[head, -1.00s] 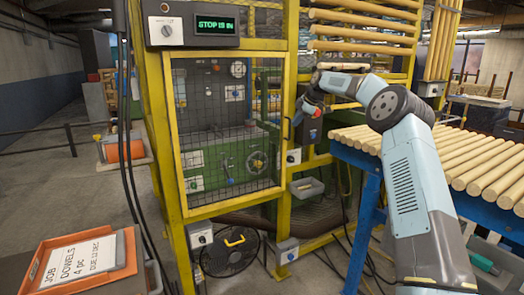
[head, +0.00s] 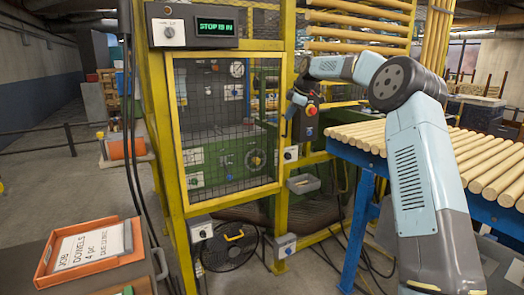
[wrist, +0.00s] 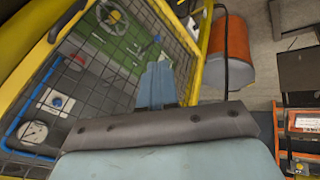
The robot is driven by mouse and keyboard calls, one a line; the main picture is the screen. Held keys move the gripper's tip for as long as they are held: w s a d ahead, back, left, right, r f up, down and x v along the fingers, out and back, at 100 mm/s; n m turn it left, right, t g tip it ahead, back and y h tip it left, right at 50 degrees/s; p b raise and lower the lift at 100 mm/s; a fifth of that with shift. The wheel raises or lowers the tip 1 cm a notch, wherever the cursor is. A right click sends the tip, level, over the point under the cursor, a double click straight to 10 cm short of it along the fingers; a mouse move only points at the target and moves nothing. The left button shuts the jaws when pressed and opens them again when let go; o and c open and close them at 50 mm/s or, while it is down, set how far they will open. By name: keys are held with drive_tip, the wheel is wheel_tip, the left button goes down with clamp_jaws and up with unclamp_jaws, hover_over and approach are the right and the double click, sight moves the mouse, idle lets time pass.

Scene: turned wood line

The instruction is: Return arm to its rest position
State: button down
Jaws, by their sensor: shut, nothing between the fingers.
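My arm reaches up from the lower right in the head view and bends over at a dark round joint. My gripper (head: 290,110) hangs at its far end, pointing down in front of the yellow frame post. It is small and partly dark there. In the wrist view my gripper (wrist: 158,83) shows its pale blue fingers together and empty, beyond a grey bar. Behind the fingers is the mesh guard door (wrist: 130,30), which also shows in the head view (head: 225,125).
A red-button control box (head: 308,118) is close to my gripper. Dowels (head: 440,150) lie on a blue-legged rack at the right. An orange tray (head: 128,252) with a job card stands lower left. Open floor is at the left.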

drive_tip(key=s+d+r+m+h, duration=0.1)
drive_tip(key=s+r+m, duration=0.2)
drive_tip(key=s, duration=0.8)
drive_tip(key=s+d+r+m+h, duration=0.1)
drive_tip(key=s+r+m+h, duration=0.1)
drive_tip(key=s, duration=0.8)
drive_tip(key=s+d+r+m+h, duration=0.1)
drive_tip(key=s+r+m, duration=0.2)
drive_tip(key=s, duration=0.8)
drive_tip(key=s+d+f+m, duration=0.3)
drive_tip(key=s, duration=0.6)
drive_tip(key=s+d+f+m+t, duration=0.1)
drive_tip(key=s+d+f+m, duration=0.2)
drive_tip(key=s, duration=0.7)
drive_tip(key=s+d+f+m, duration=0.3)
drive_tip(key=s+f+m, duration=0.1)
drive_tip(key=s, duration=0.6)
drive_tip(key=shift+s+f+t, duration=0.25)
drive_tip(key=shift+f+t, duration=0.05)
drive_tip(key=shift+f, duration=0.2)
